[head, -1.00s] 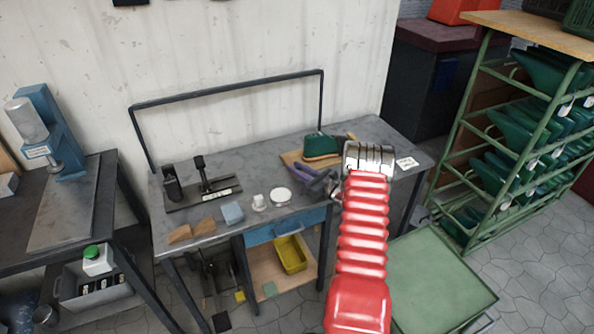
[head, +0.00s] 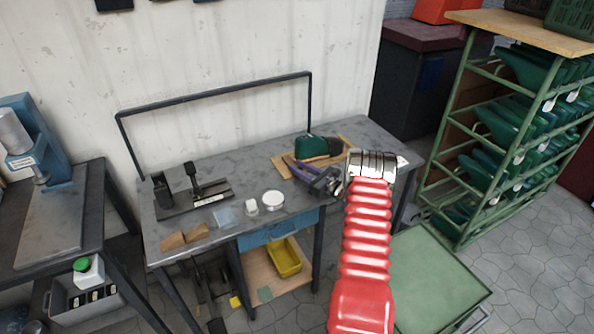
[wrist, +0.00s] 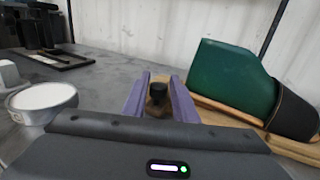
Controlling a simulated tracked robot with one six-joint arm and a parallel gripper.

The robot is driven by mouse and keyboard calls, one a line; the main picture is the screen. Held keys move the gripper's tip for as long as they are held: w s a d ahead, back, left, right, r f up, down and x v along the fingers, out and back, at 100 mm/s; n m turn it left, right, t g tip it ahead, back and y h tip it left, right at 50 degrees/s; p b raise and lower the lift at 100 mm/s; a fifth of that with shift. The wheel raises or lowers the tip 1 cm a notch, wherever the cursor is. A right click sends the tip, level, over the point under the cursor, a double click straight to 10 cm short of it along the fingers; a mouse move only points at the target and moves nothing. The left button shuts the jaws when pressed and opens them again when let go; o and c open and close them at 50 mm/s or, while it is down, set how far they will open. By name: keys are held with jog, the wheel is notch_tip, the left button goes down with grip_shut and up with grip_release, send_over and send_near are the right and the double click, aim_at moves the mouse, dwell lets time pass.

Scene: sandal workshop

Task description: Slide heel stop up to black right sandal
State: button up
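The green last (head: 308,147) with a dark, black-looking sandal part at its right end lies by a wooden board (head: 281,161) on the bench. It also shows in the wrist view (wrist: 230,82), with the black part (wrist: 295,114) at right. My gripper (head: 296,166) is low over the bench, left of the last. In the wrist view my purple fingers (wrist: 160,98) stand apart. A small brown block with a black knob (wrist: 158,92), seemingly the heel stop, shows between them. Contact with the fingers cannot be made out.
A round white-topped dish (head: 273,199) and small white item (head: 251,207) stand left of my gripper. A bent metal rail (head: 215,91) runs along the bench's back. A green rack (head: 452,150) stands right.

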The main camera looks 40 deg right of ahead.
jog(key=o, duration=0.3)
jog(key=shift+a, duration=0.1)
jog(key=s+d, duration=0.1)
jog(key=s, duration=0.8)
jog(key=s+d, duration=0.1)
jog(key=s, duration=0.3)
jog(key=shift+s+d, duration=0.25)
jog(key=shift+d, duration=0.05)
